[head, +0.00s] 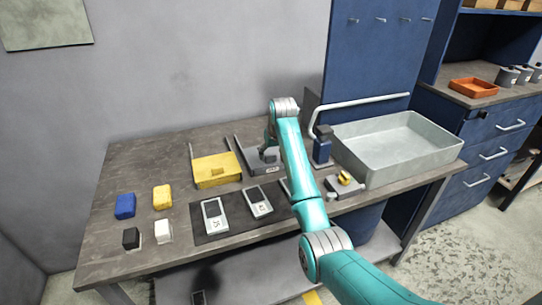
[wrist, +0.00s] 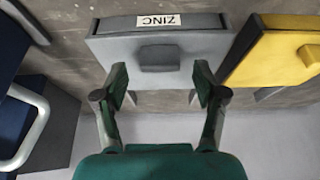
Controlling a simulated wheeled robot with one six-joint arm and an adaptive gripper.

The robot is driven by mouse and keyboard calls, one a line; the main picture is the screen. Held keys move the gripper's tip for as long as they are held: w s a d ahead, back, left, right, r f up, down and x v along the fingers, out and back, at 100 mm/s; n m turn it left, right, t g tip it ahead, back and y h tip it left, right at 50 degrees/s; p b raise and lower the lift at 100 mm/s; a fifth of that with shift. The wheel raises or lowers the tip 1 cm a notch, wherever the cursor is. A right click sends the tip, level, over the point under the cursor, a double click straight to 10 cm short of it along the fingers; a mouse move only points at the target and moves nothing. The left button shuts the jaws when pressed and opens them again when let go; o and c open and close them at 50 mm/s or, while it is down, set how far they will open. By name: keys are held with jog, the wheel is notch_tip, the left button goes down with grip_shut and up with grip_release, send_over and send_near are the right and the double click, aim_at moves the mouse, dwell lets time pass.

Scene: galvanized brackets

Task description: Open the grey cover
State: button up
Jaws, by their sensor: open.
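The grey cover (wrist: 205,48) lies flat on its low box, which bears a white "ZINC" label (wrist: 158,21). A raised block-shaped grip (wrist: 158,58) stands on the cover. In the head view the cover (head: 254,163) is partly hidden by my arm. My gripper (wrist: 160,86) is open and empty, with its two fingers apart at the lower edge of the cover in the wrist view. The grip lies between the fingers' lines but beyond their tips. In the head view my gripper (head: 268,150) is over the grey box; I cannot tell whether it touches.
A yellow-covered box (head: 216,169) stands close to the left. A dark mat (head: 235,204) with scale-like devices lies in front. Blue (head: 125,206), yellow (head: 162,197), black (head: 131,238) and white (head: 163,231) blocks are at left. A large grey tray (head: 397,145) is at right.

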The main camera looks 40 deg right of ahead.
jog(key=shift+x, duration=1.05)
